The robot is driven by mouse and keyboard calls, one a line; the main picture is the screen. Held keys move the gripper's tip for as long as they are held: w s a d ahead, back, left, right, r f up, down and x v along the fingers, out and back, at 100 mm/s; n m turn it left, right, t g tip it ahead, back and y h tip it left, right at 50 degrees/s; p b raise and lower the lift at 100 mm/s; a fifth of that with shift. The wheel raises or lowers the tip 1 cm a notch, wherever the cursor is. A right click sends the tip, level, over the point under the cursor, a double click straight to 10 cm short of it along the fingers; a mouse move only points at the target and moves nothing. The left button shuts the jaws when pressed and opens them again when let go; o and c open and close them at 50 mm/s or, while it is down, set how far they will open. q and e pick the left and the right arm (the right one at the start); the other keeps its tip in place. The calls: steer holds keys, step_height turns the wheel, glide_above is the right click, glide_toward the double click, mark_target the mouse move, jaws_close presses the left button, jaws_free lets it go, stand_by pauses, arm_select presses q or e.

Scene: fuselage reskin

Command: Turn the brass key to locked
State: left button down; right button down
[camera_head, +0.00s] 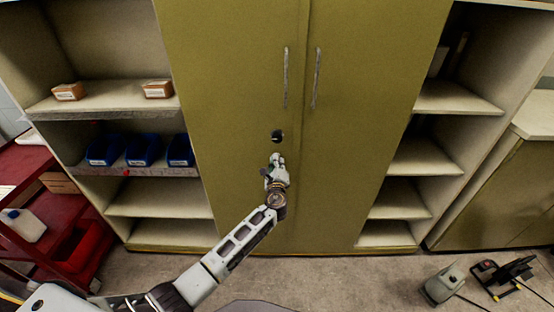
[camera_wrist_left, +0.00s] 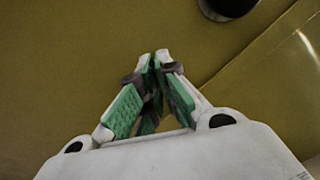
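An olive two-door cabinet (camera_head: 235,60) stands in front of me. A dark round lock (camera_head: 277,136) is set in its left door, near the seam between the doors. In the left wrist view a dark round fitting with a pale rim, likely the lock (camera_wrist_left: 228,5), is cut off at the top right. I cannot make out a brass key or its position. My left gripper (camera_head: 276,158) is just below the lock in the head view. In the left wrist view its green-padded fingers (camera_wrist_left: 155,57) meet at the tips, with nothing visible between them. My right gripper is not in view.
Two vertical handles (camera_head: 286,78) (camera_head: 316,78) flank the door seam above the lock. Open shelves stand on both sides, with blue bins (camera_head: 143,150) on the left. A red cart (camera_head: 55,215) stands at lower left. Equipment (camera_head: 445,284) lies on the floor at lower right.

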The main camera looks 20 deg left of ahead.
arm_select(q)
steer(key=shift+m+p, duration=3.45)
steer(key=shift+m, duration=2.05)
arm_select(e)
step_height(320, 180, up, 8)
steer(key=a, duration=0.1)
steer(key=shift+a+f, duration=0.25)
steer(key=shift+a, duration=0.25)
arm_select(q)
steer(key=c, duration=1.7)
jaws_free()
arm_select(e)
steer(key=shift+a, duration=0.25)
arm_select(q)
steer(key=shift+v, duration=6.05)
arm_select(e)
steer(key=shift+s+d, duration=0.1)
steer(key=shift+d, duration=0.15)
